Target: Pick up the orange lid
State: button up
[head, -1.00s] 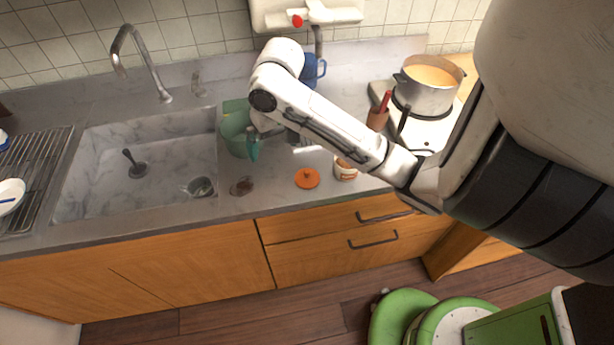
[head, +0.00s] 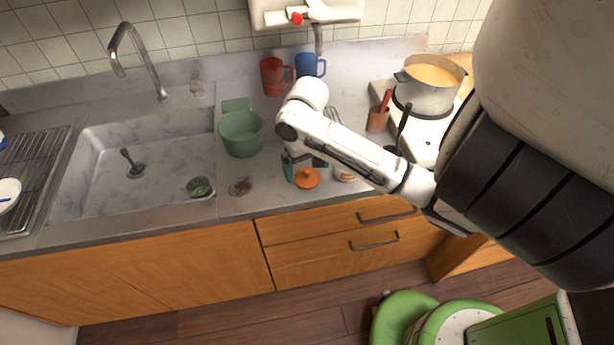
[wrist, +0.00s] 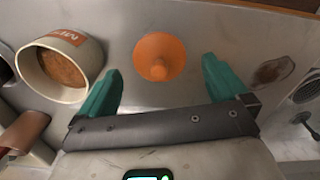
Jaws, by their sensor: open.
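The orange lid (head: 307,178) lies flat on the grey counter near its front edge, with its round knob upward. In the wrist view the orange lid (wrist: 160,58) shows whole, just beyond and between the fingertips. My gripper (head: 302,166) is right beside the lid on its back-left side in the head view. Its two green fingers are spread wide and empty in the wrist view (wrist: 162,75). The lid is not between the fingers' full length, and I cannot tell the exact height of the fingertips above the counter.
A labelled cup with brown contents (wrist: 62,66) stands close beside the lid. A green tub (head: 241,136) stands by the sink (head: 75,190). Red (head: 272,77) and blue (head: 309,65) mugs are at the back. A pot (head: 428,92) sits at the right. A dark stain-like patch (head: 240,187) lies left of the lid.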

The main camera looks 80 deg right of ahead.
aim_at(305, 178)
jog(key=shift+f, duration=1.45)
jog(key=shift+c, duration=0.2)
jog(key=c, duration=1)
